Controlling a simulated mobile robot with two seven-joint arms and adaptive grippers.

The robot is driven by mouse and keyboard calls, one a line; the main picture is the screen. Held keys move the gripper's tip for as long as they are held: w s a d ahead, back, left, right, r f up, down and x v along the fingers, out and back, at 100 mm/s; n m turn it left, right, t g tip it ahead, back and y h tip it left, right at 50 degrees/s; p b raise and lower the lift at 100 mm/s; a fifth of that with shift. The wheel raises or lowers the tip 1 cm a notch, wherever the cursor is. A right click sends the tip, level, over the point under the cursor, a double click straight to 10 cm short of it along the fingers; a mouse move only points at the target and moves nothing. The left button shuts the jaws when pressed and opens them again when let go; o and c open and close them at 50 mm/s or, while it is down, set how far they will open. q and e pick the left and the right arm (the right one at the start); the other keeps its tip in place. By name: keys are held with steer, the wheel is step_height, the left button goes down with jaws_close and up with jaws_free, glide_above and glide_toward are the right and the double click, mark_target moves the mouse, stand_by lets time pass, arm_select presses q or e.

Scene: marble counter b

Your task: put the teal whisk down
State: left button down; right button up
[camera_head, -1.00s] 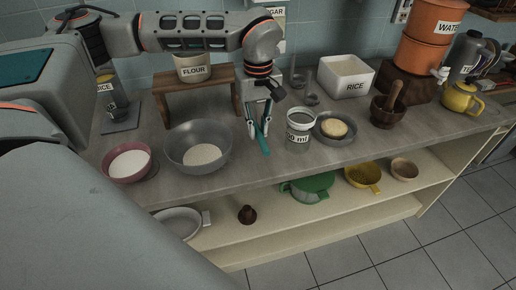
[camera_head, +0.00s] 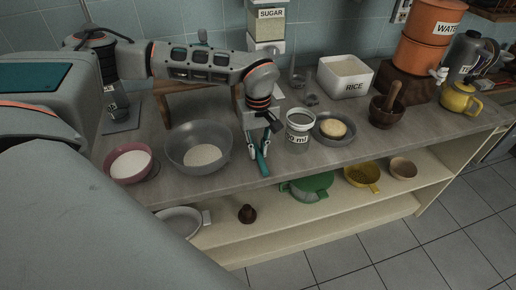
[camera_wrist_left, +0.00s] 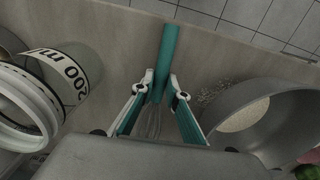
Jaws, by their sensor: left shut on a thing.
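My left gripper (camera_head: 258,150) is shut on the teal whisk (camera_head: 263,166), near the front edge of the counter. It stands between the grey bowl and the glass measuring jar. In the left wrist view the whisk's teal handle (camera_wrist_left: 168,45) sticks out beyond the gripper's fingertips (camera_wrist_left: 162,82), and its wires show faintly between the fingers. I cannot tell whether the whisk touches the counter. My right gripper is not in view.
The grey bowl (camera_head: 184,158) with pale grains is left of the gripper, the measuring jar (camera_head: 298,141) right. Beyond are a pink bowl (camera_head: 110,174) and a plate with a round pale item (camera_head: 333,128). The counter's front edge is close; a lower shelf (camera_head: 270,222) holds dishes.

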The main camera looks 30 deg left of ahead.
arm_select(q)
steer(key=c, duration=2)
jaws_free()
steer(key=shift+f, duration=0.1)
